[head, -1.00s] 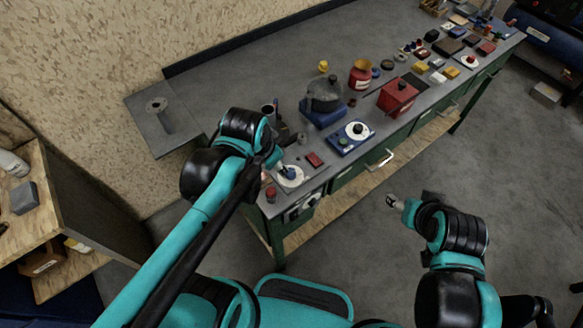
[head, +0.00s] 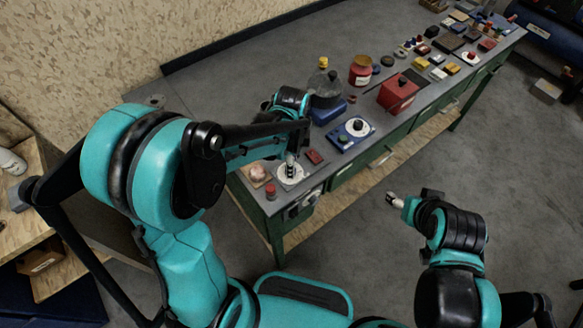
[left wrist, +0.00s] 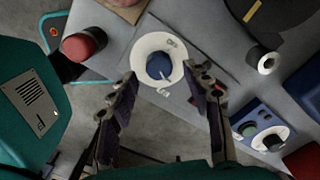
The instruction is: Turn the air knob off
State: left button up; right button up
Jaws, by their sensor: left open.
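A red button (left wrist: 85,44) stands left of the dial. A pinkish piece (head: 258,174) and a small red block (head: 314,157) are close by. A blue box with a white dial (head: 349,137) sits to the right. Several containers stand further back.

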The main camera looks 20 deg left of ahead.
pick_arm(q)
jog(key=shift+f, duration=0.95)
grip_shut()
